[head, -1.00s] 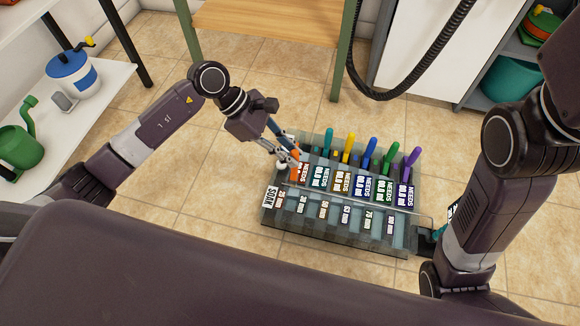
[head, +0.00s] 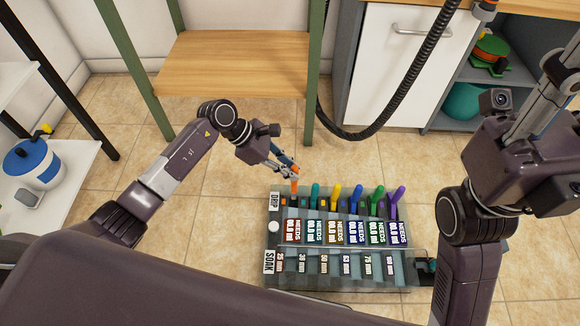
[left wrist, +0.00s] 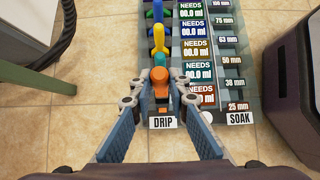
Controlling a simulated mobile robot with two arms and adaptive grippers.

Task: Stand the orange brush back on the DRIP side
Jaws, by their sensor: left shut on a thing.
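The orange brush (head: 295,187) is at the left end of the brush row on the DRIP side of the grey rack, its handle pointing up. My left gripper (head: 293,170) comes down from behind and is shut on its handle. In the left wrist view the orange handle (left wrist: 160,84) lies between the two fingers, just behind the DRIP sign (left wrist: 163,122). The brush's lower end is hidden. In the head view the DRIP sign (head: 274,202) and SOAK sign (head: 269,262) mark the rack's left end. My right gripper (head: 548,95) is raised at the right, partly cut off.
Teal, yellow, blue, green and purple brushes stand along the same row, the teal one (head: 315,190) nearest. Red to purple NEEDS labels and size labels run along the rack (head: 345,282). A wooden table (head: 235,65) stands behind. Floor left of the rack is clear.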

